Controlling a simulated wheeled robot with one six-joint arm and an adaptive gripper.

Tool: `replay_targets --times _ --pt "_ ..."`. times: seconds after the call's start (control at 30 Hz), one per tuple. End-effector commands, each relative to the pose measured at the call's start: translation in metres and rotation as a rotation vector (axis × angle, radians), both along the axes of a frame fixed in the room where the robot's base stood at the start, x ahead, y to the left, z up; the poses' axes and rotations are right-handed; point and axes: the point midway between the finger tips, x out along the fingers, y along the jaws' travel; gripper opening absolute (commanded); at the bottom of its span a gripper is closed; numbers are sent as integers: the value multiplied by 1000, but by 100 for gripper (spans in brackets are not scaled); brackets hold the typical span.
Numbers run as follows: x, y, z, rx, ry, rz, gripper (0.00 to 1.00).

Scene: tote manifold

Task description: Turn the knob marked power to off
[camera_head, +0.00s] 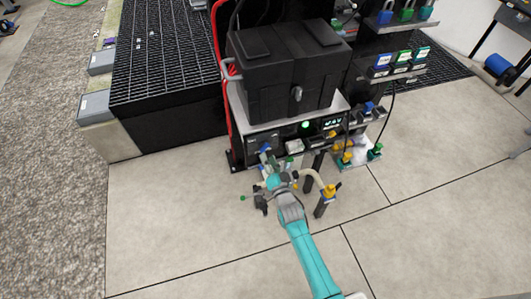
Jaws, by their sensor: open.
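A dark control panel (283,132) fronts the unit under a black tote. It bears a lit green round light (305,125), a small display (333,122) and small labels too small to read. A blue part (265,149) shows at the panel's lower left. I cannot tell which part is the knob marked power, or how it is set. My gripper (268,161) is open in front of the panel's lower left, close to the blue part. I cannot tell whether they touch. My teal and grey arm hides part of what lies below.
The black tote (285,72) stands on a light shelf above the panel. Pale pipes with a yellow fitting (329,191) and dark posts stand just right of my gripper. A red pipe (219,50) runs at left beside a black grated platform (165,50).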

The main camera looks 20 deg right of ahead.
Motion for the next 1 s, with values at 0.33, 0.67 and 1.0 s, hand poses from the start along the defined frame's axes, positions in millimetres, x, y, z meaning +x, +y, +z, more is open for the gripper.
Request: replay_targets --times 0.33,0.67,1.0 --pt "35 0 0 0 0 0 41" --pt "37 0 0 0 0 0 41" --pt "37 0 0 -1 0 0 0"
